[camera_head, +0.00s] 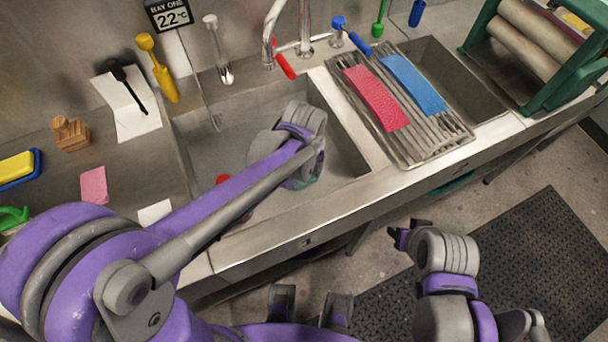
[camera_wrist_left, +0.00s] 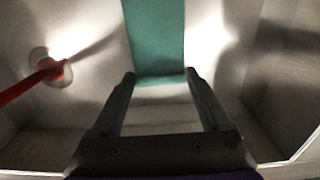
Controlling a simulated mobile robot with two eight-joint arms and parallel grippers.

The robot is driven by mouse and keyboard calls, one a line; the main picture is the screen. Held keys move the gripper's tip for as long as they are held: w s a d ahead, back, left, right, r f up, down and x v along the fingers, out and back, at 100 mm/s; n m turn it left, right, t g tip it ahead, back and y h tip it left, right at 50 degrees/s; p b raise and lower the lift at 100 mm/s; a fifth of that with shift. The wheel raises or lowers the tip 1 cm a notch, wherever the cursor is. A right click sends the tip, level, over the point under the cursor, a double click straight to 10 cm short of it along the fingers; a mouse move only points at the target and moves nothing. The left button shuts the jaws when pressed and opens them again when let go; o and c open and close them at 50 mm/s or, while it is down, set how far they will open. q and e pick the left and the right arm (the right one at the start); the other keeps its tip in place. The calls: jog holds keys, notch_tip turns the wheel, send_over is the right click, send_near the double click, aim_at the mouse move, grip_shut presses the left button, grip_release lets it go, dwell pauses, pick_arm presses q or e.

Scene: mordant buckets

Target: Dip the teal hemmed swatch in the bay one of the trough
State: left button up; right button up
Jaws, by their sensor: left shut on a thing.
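The teal swatch (camera_wrist_left: 157,40) is a flat strip held at the fingertips of my left gripper (camera_wrist_left: 160,76), which is shut on its near end. My left gripper is down inside the left basin of the steel trough (camera_head: 347,152), below the sign reading BAY ONE, 22 °C (camera_head: 170,14). In the head view my wrist hides most of the gripper and swatch. I cannot tell whether the swatch touches liquid. My right gripper (camera_head: 408,231) is empty over the floor in front of the trough, its fingers apart.
A red-handled tool (camera_wrist_left: 45,75) stands in the basin beside the swatch. A rack (camera_head: 455,137) with a red swatch (camera_head: 376,97) and a blue swatch (camera_head: 413,84) lies right of the basin. The faucet (camera_head: 305,30) rises behind. A green roller frame (camera_head: 550,95) stands far right.

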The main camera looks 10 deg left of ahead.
pick_arm(q)
jog(key=shift+r, duration=0.1)
pick_arm(e)
jog(key=shift+r, duration=0.1)
dwell(0.3)
pick_arm(q)
notch_tip(320, 180, up, 6)
jog(key=p, duration=0.4)
jog(key=shift+r, duration=0.2)
notch_tip(320, 180, up, 4)
jog(key=shift+f+p, duration=0.1)
jog(key=shift+p, duration=1)
pick_arm(e)
notch_tip(320, 180, up, 8)
jog(key=w, duration=0.2)
jog(key=shift+w, duration=0.25)
jog(key=shift+s, duration=0.1)
dwell(1.2)
pick_arm(q)
notch_tip(320, 180, up, 5)
jog(key=shift+r+p, duration=0.1)
jog(key=shift+p, duration=1.15)
pick_arm(e)
jog(key=shift+t, duration=0.4)
jog(key=w+r, duration=0.2)
jog(key=r, duration=0.1)
jog(key=shift+w+r, duration=0.1)
jog(key=shift+r, duration=0.15)
